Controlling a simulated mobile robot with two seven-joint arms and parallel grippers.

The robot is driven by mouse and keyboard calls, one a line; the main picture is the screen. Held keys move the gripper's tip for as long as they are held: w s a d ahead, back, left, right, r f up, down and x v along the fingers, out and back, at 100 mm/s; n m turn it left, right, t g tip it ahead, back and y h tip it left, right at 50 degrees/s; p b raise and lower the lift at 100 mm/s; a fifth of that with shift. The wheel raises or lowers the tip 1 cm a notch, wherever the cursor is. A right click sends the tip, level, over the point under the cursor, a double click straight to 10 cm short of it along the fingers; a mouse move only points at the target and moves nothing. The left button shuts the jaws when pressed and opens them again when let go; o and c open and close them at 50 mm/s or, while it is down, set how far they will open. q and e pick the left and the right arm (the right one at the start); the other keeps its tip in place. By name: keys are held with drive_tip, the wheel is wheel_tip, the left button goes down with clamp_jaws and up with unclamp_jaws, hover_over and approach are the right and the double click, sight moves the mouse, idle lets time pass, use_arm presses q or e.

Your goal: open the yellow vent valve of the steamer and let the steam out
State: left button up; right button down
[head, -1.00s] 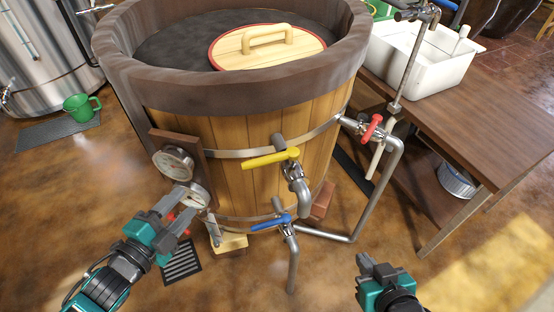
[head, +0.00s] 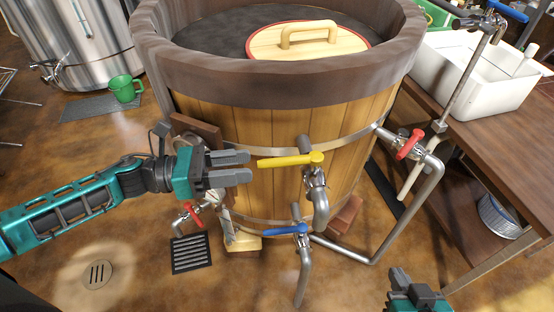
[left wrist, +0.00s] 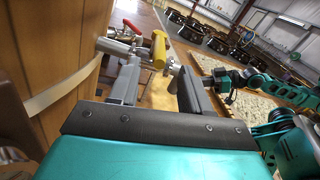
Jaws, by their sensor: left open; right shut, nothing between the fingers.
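The yellow vent valve (head: 290,160) sits on a metal pipe on the front of the wooden steamer (head: 262,125). Its lever points left, roughly level. My left gripper (head: 250,167) is open, its fingertips just left of the lever's free end. In the left wrist view the yellow lever (left wrist: 159,50) shows end-on beyond the fingers of my left gripper (left wrist: 155,82), near the left one. I cannot tell whether they touch. My right gripper (head: 400,278) is shut and empty at the lower right, away from the steamer. No steam shows.
A blue-handled valve (head: 287,230) is below the yellow one. A red-handled valve (head: 410,144) is to the right on a bent pipe. The wooden table (head: 500,140) with a white basin (head: 475,80) stands right.

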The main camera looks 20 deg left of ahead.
sight(276, 159)
use_arm(q)
drive_tip(key=x, duration=0.7)
drive_tip(key=shift+w+d, duration=0.2)
drive_tip(key=shift+d, duration=0.1)
clamp_jaws()
idle(0.4)
